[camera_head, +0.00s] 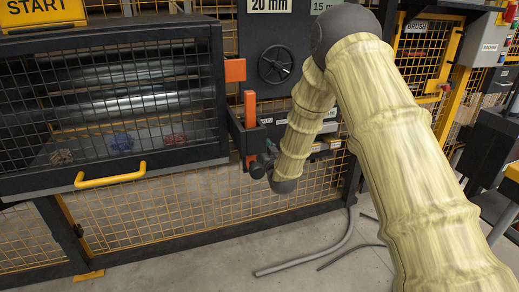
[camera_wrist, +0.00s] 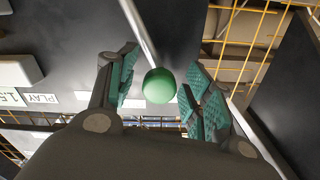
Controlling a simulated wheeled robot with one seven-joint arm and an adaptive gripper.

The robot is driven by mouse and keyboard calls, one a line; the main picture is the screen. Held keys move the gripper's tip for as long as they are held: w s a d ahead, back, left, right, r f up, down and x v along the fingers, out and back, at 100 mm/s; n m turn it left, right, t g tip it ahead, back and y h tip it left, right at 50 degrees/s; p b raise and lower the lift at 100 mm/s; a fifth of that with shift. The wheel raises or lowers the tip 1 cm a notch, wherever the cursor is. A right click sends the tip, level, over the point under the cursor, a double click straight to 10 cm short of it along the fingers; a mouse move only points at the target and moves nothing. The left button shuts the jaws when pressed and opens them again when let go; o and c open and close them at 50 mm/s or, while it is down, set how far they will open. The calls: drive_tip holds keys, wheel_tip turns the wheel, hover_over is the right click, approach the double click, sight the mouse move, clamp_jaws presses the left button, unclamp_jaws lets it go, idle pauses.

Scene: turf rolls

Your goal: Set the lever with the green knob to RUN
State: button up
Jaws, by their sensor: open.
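The green knob (camera_wrist: 159,85) is a round ball at the end of a thin bright metal lever rod (camera_wrist: 138,30) in the wrist view. My gripper (camera_wrist: 163,66) is open, with one green-padded finger on each side of the knob. I see gaps between the knob and both pads, so it is not gripped. In the head view, my gripper (camera_head: 259,169) is small and dark beside an orange post, and I cannot make out the knob or lever there. The RUN mark cannot be read in either view.
A mesh-guarded cabinet with a yellow handle (camera_head: 110,174) stands at left. An orange upright bar (camera_head: 250,125) is close to my gripper. A dark panel with a black handwheel (camera_head: 276,65) is behind. Grey hoses (camera_head: 310,258) lie on the floor.

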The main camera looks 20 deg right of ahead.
drive_tip(key=shift+w, duration=0.15)
drive_tip(key=shift+c, duration=0.4)
clamp_jaws()
drive_tip(key=shift+d+r+m+p, duration=0.4)
drive_tip(key=shift+d+m+p, duration=0.4)
drive_tip(key=shift+p, duration=0.25)
drive_tip(key=shift+d+r+m+p, duration=0.2)
drive_tip(key=shift+d+m+p, duration=0.7)
drive_tip(key=shift+m, duration=0.1)
drive_tip(key=shift+d+f+m+p, duration=0.1)
drive_tip(key=shift+d+m+p, duration=0.25)
drive_tip(key=shift+d+m, duration=0.3)
drive_tip(key=shift+o, duration=0.4)
unclamp_jaws()
